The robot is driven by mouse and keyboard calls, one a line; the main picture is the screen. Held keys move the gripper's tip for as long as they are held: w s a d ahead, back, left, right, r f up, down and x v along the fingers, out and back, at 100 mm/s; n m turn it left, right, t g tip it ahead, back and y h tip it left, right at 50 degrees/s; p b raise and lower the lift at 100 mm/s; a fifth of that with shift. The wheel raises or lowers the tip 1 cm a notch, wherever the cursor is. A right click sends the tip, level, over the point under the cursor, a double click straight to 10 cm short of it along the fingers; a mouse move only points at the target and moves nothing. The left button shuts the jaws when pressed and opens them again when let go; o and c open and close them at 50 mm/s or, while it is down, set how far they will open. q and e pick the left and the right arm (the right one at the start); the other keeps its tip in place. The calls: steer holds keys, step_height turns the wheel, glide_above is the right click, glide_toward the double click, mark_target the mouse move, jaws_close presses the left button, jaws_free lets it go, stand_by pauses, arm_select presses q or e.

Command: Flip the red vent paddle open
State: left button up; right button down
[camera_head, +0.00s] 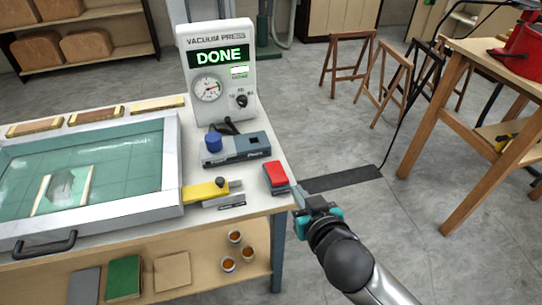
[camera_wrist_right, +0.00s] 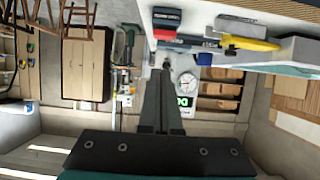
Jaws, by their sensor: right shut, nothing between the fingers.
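The red vent paddle (camera_head: 276,173) is a small red block on a grey-blue base at the table's right front corner. In the right wrist view it shows as a small red patch (camera_wrist_right: 165,34) at the top. My right gripper (camera_head: 299,192) is just off the table's right edge, to the lower right of the paddle. Its fingers (camera_wrist_right: 166,68) are together with nothing between them. The gripper looks close to the paddle's base; I cannot tell whether they touch. My left gripper is not in view.
The vacuum press unit (camera_head: 217,70) reads DONE. A grey-blue device with a blue knob (camera_head: 236,147) and a yellow-handled clamp (camera_head: 206,190) are left of the paddle. The framed press bed (camera_head: 172,150) fills the table's left. Open floor (camera_head: 330,130) lies to the right.

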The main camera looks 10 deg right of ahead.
steer(key=shift+w+a+r, duration=0.15)
steer(key=shift+r, duration=0.35)
steer(key=shift+w+a+r, duration=0.1)
steer(key=shift+w+r, duration=0.05)
steer(key=shift+r, duration=0.35)
steer(key=b, duration=0.2)
glide_toward(276, 172)
steer(key=w+r, duration=0.1)
steer(key=w, duration=0.2)
steer(key=w+r, duration=0.1)
steer(key=shift+w+d+r, duration=0.15)
steer(key=shift+w+r, duration=0.05)
steer(key=shift+r, duration=0.15)
step_height(276, 172, down, 3)
steer(key=shift+s+r, duration=0.1)
steer(key=shift+r, duration=0.1)
steer(key=shift+s+f+b, duration=0.15)
steer(key=shift+f+b, duration=0.25)
steer(key=shift+f, duration=0.35)
